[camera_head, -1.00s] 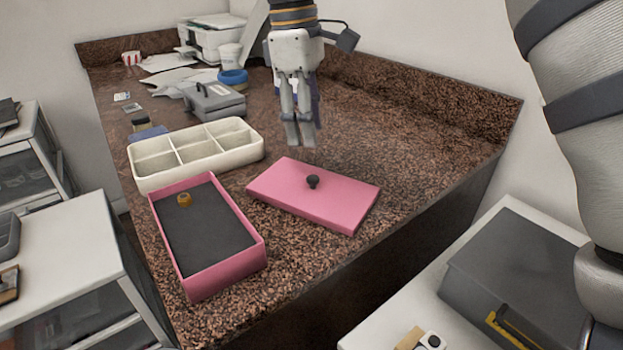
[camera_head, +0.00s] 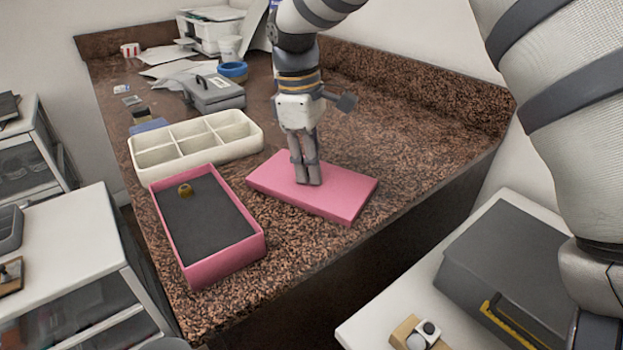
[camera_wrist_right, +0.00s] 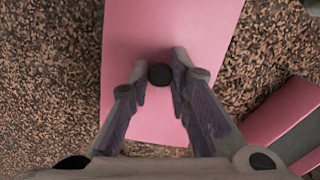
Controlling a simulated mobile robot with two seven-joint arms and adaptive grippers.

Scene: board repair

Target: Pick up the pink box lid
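The pink box lid (camera_head: 345,193) lies flat on the brown speckled counter, to the right of the open pink box (camera_head: 237,262). My right gripper (camera_head: 308,183) is low over the middle of the lid, pointing down, and hides the lid's black knob in the head view. In the right wrist view the black knob (camera_wrist_right: 160,74) shows between the two fingertips of the right gripper (camera_wrist_right: 160,70). The fingers are apart, with small gaps beside the knob. The lid also fills the middle of that view (camera_wrist_right: 190,25). My left gripper is not in view.
The pink box has a dark lining and a small brass-coloured piece (camera_head: 185,190) inside. A cream compartment tray (camera_head: 195,142) stands behind it, and a grey case (camera_head: 213,93) farther back. The counter right of the lid is clear. A dark grey case (camera_head: 515,265) stands at lower right.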

